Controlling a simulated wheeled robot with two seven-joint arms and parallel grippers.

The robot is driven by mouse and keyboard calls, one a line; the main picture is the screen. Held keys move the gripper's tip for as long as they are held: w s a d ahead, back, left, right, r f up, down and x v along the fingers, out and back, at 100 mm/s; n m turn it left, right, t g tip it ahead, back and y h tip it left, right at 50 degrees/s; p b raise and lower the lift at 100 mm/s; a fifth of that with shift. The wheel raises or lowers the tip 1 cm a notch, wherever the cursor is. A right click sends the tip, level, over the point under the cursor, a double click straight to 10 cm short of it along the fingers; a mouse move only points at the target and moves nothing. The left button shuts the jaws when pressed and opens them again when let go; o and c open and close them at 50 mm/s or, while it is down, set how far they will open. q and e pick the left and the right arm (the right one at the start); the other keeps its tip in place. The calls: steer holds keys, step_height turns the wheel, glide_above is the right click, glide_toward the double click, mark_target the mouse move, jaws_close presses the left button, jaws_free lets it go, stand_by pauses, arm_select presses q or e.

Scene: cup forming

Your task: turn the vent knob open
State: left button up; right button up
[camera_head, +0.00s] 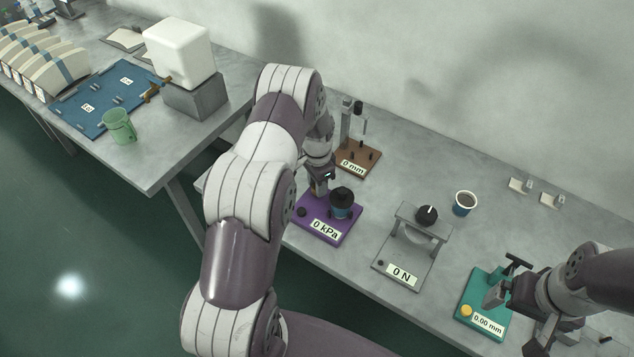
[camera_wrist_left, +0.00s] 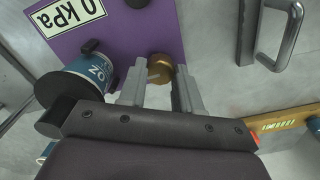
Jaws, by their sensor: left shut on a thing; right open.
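The purple station (camera_head: 328,236) reads 0 kPa and carries a blue cup (camera_head: 341,212) under a black cap. In the left wrist view, a round brass knob (camera_wrist_left: 160,62) stands at the edge of the purple plate (camera_wrist_left: 130,45), beside the blue cup (camera_wrist_left: 92,72). I take this knob to be the vent knob. My left gripper (camera_wrist_left: 160,85) has its two fingers on either side of the knob, shut on it. In the head view my left gripper (camera_head: 320,187) is low at the station's back edge and hides the knob. My right gripper (camera_head: 500,289) is open, by the teal station (camera_head: 483,312).
A grey 0 N press (camera_head: 408,262) stands right of the purple station, with a paper cup (camera_head: 464,203) behind it. A brown 0 mm station (camera_head: 358,158) is behind my left gripper. The left table holds a blue board (camera_head: 105,85) and green mug (camera_head: 119,126).

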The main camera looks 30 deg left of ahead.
arm_select(q)
steer(key=o, duration=0.7)
steer(key=shift+w+r, duration=0.15)
steer(key=o, duration=0.3)
steer(key=shift+o, duration=0.2)
step_height(320, 180, up, 13)
steer(key=b, duration=0.2)
steer(key=shift+f, duration=0.2)
